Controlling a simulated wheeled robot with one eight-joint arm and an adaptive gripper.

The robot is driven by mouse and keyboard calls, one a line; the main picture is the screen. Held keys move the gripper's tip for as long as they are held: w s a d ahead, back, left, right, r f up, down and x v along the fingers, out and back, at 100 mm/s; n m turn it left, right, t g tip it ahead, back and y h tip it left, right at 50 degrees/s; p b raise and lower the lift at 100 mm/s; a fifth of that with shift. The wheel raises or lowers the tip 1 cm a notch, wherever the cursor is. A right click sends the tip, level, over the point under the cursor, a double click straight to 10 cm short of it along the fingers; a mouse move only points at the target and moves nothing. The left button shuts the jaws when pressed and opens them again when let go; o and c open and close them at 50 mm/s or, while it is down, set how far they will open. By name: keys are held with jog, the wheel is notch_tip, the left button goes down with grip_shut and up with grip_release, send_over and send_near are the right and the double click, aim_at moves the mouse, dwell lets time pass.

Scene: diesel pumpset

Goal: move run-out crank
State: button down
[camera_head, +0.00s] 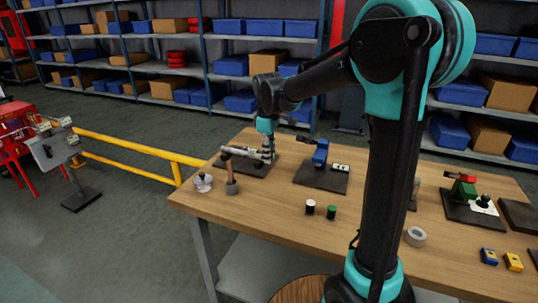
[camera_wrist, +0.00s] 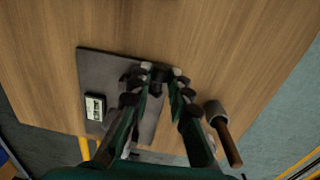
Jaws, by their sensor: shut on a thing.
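A dark base plate (camera_head: 250,168) lies near the left end of the wooden table, and it also shows in the wrist view (camera_wrist: 97,70). My gripper (camera_head: 268,152) points down over this plate. In the wrist view my gripper (camera_wrist: 161,80) has its two fingers on either side of a small dark part (camera_wrist: 159,74), which looks like the run-out crank. The fingers hide most of it, so its shape and angle are unclear.
A blue device (camera_head: 320,152) stands on another dark plate.

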jog(key=shift+w+r+g, duration=0.1)
jog(key=shift+w+g, duration=0.1)
jog(key=shift+g, duration=0.1)
jog(key=shift+w+d+r+g+y, duration=0.2)
jog(key=shift+w+g+y, duration=0.2)
jog(key=shift+g, duration=0.45)
jog(key=shift+w+d+r+g+y, duration=0.15)
jog(key=shift+w+g+y, duration=0.25)
jog(key=shift+g, duration=0.4)
jog(key=shift+w+d+r+g+y, duration=0.25)
jog(key=shift+w+g, duration=0.2)
jog(key=shift+g, duration=0.4)
jog(key=shift+f, duration=0.1)
jog(key=c, duration=1.4)
grip_release()
jog(key=v, duration=1.2)
jog(key=shift+w+d, duration=0.1)
